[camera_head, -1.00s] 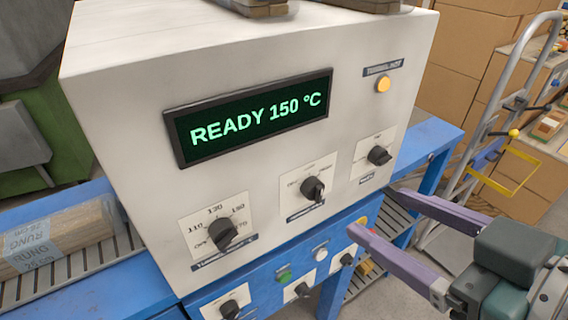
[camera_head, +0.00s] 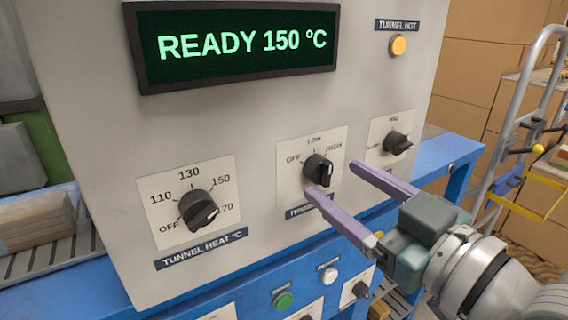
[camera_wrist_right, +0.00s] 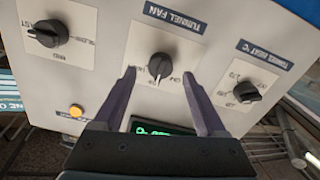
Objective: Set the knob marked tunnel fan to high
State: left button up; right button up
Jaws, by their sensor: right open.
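The tunnel fan knob (camera_head: 318,170) is black, on a white plate marked OFF, LOW and HIGH, in the middle of the white panel's lower row. Its exact pointer setting is hard to read. My right gripper (camera_head: 335,178) is open and empty in front of it, one finger overlapping the plate's lower edge and the label, the other to the right. In the right wrist view, which is upside down, the knob (camera_wrist_right: 160,66) sits between the spread fingers (camera_wrist_right: 159,74), with the TUNNEL FAN label (camera_wrist_right: 173,15) above. No contact is visible. My left gripper is out of view.
The tunnel heat knob (camera_head: 198,211) is at the left and another black knob (camera_head: 398,143) at the right. The display (camera_head: 240,42) reads READY 150 °C. An amber TUNNEL HOT lamp (camera_head: 398,45) is above. A blue panel with a green button (camera_head: 283,300) lies below.

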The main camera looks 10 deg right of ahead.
aim_at(321, 171)
jog(key=shift+x, duration=1.35)
grip_shut()
